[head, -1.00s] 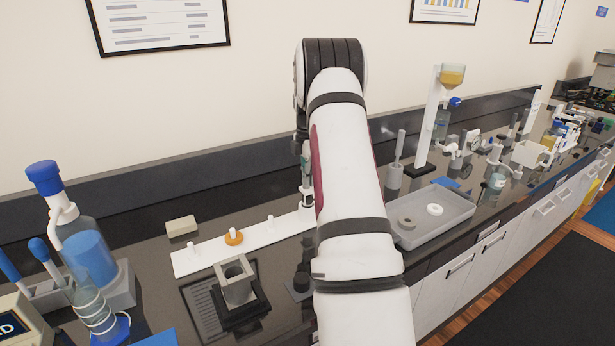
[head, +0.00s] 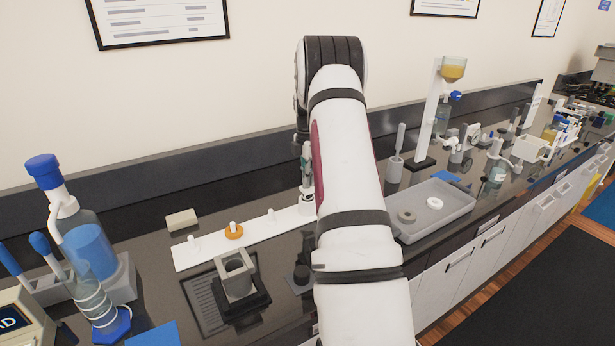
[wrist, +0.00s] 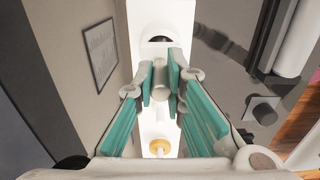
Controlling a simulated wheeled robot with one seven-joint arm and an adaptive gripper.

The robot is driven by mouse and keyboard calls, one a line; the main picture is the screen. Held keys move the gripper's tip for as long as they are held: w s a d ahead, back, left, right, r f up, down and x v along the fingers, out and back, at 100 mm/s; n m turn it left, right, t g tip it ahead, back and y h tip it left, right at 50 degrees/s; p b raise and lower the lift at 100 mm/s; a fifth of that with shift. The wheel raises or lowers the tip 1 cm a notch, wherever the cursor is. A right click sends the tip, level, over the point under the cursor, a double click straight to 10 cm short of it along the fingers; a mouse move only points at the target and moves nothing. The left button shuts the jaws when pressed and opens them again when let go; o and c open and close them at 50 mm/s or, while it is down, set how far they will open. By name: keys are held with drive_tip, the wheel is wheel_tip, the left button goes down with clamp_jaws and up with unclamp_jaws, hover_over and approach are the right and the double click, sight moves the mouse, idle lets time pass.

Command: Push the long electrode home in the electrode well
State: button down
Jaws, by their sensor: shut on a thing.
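My gripper (wrist: 160,88) has teal pads and is shut on a pale grey cylindrical piece, apparently the long electrode (wrist: 160,72). The piece stands between the fingertips above the white strip, and its lower end is hidden. In the head view my gripper (head: 306,160) is at the strip's right end, partly behind my arm. A grey part (head: 307,192) shows just below it. I cannot tell which part is the electrode well, or how deep the electrode sits.
The white strip (head: 203,248) carries short pegs and an orange ring (head: 234,232). A grey square-mouthed block (head: 237,272) stands in front. A grey tray (head: 455,208) with two rings lies right of my arm. A grey cup with a rod (head: 395,168) stands behind the tray.

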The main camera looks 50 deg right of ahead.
drive_tip(key=shift+f, duration=0.45)
drive_tip(key=c, duration=1.6)
unclamp_jaws()
drive_tip(key=shift+o, duration=0.2)
wheel_tip(320, 180, up, 12)
drive_tip(key=shift+f, duration=0.1)
